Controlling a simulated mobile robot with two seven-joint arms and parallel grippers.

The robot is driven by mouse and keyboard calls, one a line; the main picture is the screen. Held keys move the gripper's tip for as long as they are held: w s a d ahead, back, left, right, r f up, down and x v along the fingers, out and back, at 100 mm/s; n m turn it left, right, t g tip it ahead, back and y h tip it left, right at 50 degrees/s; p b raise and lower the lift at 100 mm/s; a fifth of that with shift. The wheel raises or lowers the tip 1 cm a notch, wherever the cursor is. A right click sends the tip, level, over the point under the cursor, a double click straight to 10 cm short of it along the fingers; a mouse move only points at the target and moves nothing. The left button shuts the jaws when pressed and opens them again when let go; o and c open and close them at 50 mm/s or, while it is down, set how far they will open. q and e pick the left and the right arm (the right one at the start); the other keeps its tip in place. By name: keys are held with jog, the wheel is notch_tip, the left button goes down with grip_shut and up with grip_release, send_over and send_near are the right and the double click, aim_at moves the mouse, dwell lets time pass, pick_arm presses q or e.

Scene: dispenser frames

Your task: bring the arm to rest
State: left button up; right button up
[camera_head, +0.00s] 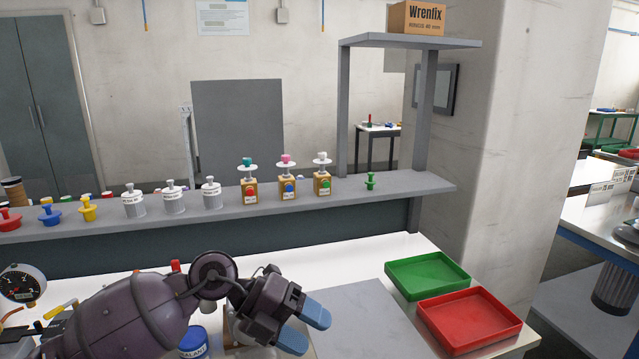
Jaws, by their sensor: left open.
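My left arm comes in from the lower left over the white table (395,247). My left gripper (305,328) has two blue fingertips, held apart with nothing between them. It hangs just left of a flat grey mat (365,318). Behind and partly below it are a blue can (194,343) and a pale object that the gripper mostly hides. My right gripper does not show.
A green tray (428,272) and a red tray (470,320) lie to the right. The raised grey shelf (345,200) holds several coloured plungers, grey canisters and wooden dispensers (287,189). A gauge (22,285) stands lower left. The mat looks bare.

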pick_arm(q)
notch_tip(320, 180, up, 7)
jog(key=a+n+t+h, duration=0.2)
jog(key=n+t+h, duration=0.6)
jog(key=n+t, duration=0.45)
jog(key=a+f+n+t+y, duration=0.7)
jog(key=a+n+t+y, duration=0.2)
jog(key=a+n+y, duration=0.6)
jog(key=s+a+f+n+g+y, duration=0.7)
jog(key=s+f+n+g, duration=0.15)
jog(key=f, duration=0.35)
jog(key=s+a+f+n+g+h, duration=0.1)
jog(key=s+f+g, duration=0.3)
jog(key=s, duration=0.5)
jog(key=s+a+f+g+h, duration=0.1)
jog(key=s+f+g, duration=0.3)
jog(key=s, duration=0.4)
jog(key=w+f+t, duration=0.7)
jog(key=f+t, duration=0.1)
jog(key=f, duration=0.2)
jog(key=shift+w+d+m, duration=0.2)
jog(key=shift+d+m, duration=0.05)
jog(key=shift+m, duration=0.05)
